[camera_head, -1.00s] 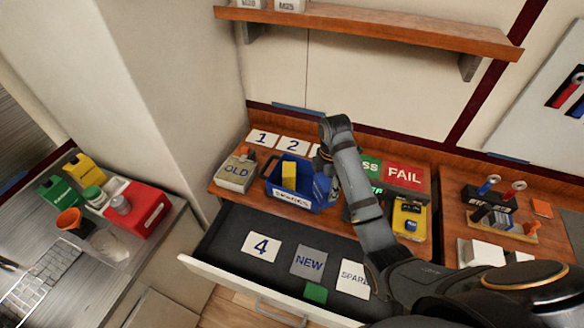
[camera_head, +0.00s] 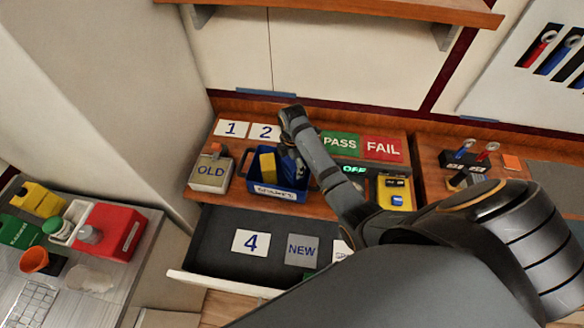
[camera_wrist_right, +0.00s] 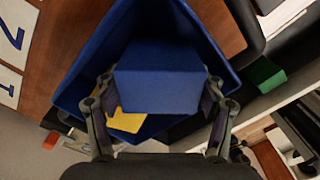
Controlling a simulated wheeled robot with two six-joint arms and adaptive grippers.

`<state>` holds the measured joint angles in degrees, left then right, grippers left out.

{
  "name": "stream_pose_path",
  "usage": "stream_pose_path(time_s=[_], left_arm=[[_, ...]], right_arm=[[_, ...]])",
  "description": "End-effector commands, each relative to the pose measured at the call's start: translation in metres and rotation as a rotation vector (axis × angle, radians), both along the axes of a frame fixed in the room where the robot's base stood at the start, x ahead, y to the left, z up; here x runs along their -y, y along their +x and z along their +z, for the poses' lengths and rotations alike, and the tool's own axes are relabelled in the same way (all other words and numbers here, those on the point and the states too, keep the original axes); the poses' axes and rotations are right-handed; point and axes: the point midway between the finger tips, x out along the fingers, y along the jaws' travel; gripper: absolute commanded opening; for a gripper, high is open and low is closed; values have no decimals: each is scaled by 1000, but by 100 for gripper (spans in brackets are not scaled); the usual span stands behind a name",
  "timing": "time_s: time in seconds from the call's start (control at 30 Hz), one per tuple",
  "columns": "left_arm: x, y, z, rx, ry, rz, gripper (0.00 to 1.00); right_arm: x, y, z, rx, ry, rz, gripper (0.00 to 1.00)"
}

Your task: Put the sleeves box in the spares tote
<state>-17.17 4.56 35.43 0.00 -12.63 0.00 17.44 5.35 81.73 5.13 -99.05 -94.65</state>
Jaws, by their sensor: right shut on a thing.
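The spares tote (camera_head: 276,192) is a blue open bin with a white label, standing on the wooden bench. A yellow box (camera_head: 267,166) sits in it, tilted. My right gripper (camera_head: 290,160) is at the tote's right part, its fingers mostly hidden by my arm. In the right wrist view, the right gripper (camera_wrist_right: 158,88) is shut on a plain blue box (camera_wrist_right: 158,75), which seems to be the sleeves box; no label shows. The box overlaps the tote (camera_wrist_right: 190,25) in this view; I cannot tell whether it touches the floor. My left gripper is not in view.
The OLD box (camera_head: 210,173) stands left of the tote. Number cards lie behind it, and PASS (camera_head: 340,143) and FAIL (camera_head: 382,148) plates stand to the right. An open drawer (camera_head: 215,245) lies below. A yellow device (camera_head: 396,193) stands at right.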

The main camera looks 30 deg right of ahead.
Motion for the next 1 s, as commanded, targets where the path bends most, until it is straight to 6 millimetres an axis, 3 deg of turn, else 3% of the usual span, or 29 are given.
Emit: stream_pose_path(time_s=[0.07, 0.17, 0.5, 0.53, 0.6, 0.7, 1.0], left_arm=[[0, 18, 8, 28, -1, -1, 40], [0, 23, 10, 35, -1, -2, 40], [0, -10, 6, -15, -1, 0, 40], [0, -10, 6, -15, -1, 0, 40], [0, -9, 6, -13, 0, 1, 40], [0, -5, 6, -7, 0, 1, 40], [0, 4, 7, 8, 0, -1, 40]], right_arm=[[0, -1, -12, -5, 2, 0, 26], [-1, -1, -24, -3, 1, 0, 26], [0, 0, -29, -1, 1, 0, 26], [0, -1, -30, -1, 1, 0, 72], [0, -1, -30, -1, 1, 0, 81], [0, -1, -30, -1, 1, 0, 93], [0, -1, -29, -1, 1, 0, 93]])
